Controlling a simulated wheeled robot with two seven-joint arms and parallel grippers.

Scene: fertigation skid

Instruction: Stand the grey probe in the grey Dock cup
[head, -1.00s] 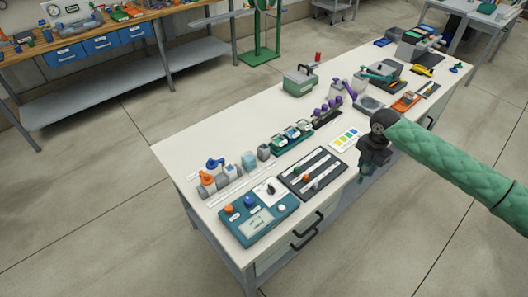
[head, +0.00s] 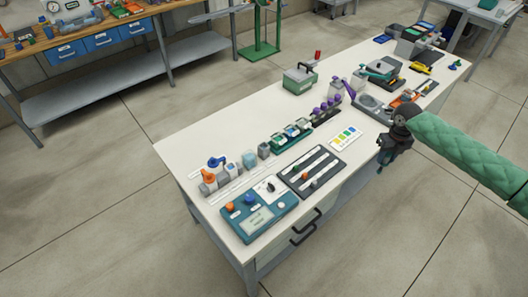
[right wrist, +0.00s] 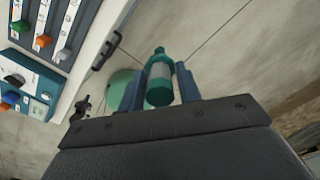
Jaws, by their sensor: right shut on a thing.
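My right gripper (head: 382,160) hangs off the near long side of the white bench, to the right of the slider panel. In the right wrist view its two fingers (right wrist: 160,86) are shut on a small teal, bottle-shaped thing with a grey band, which I take to be the grey probe (right wrist: 159,70). In the head view the held thing is mostly hidden. A small grey cup (head: 264,150), perhaps the Dock cup, stands on the bench beside a pale blue beaker (head: 249,160); its label is unreadable. The gripper is well apart from it. My left gripper is out of view.
Orange-topped (head: 208,176) and blue-topped (head: 216,162) pieces stand at the left end. A teal control box (head: 258,217) and dark slider panel (head: 312,172) lie near the front edge. A green rack (head: 291,137) and purple-topped row (head: 326,112) stand behind. The bench's left rear is clear.

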